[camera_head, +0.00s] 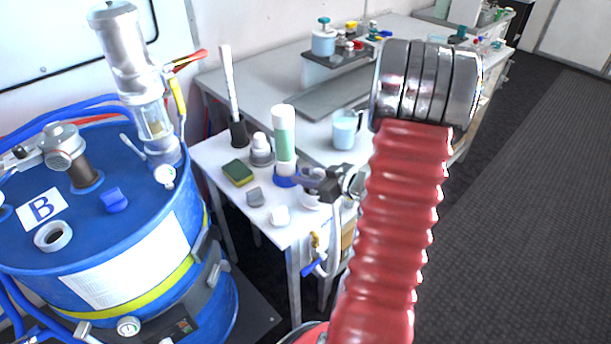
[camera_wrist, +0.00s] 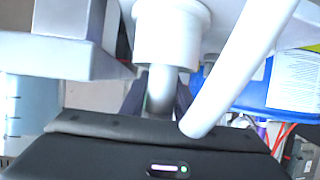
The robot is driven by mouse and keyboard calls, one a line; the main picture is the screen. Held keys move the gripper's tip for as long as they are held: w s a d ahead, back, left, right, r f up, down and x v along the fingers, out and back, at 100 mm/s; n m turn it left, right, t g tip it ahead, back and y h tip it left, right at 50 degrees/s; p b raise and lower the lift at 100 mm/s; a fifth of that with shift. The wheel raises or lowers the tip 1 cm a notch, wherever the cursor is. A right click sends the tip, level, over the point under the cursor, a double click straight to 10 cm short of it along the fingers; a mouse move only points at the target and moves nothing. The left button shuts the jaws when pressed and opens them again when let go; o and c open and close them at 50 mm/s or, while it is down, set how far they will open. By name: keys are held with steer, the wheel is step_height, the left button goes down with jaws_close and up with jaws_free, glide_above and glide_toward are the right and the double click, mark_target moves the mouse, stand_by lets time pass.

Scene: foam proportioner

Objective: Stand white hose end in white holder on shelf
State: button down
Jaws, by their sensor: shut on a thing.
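My gripper (camera_head: 322,182) is at the front right corner of the small white table and is shut on the white hose end. In the wrist view, dark fingers stand on both sides of a pale tube (camera_wrist: 160,88), beneath a wider white collar (camera_wrist: 172,35). The white hose (camera_head: 335,230) hangs down past the table edge; a white length also crosses the wrist view (camera_wrist: 245,65). A white round piece (camera_head: 311,202), perhaps the white holder, shows just under my gripper. I cannot tell whether the hose end touches or sits in it.
A blue drum (camera_head: 150,225) stands left. The small table (camera_head: 215,155) holds a green-white tube (camera_head: 284,140), a sponge (camera_head: 238,172), a dark holder with a white rod (camera_head: 238,132) and small caps. A blue jug (camera_head: 344,130) stands behind.

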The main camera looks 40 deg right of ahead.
steer(key=shift+f, duration=0.3)
steer(key=c, duration=1.6)
jaws_free()
steer(key=shift+c, duration=0.2)
steer(key=shift+s, duration=0.1)
steer(key=v, duration=1)
steer(key=shift+s, duration=0.4)
steer(key=shift+d+r, duration=0.1)
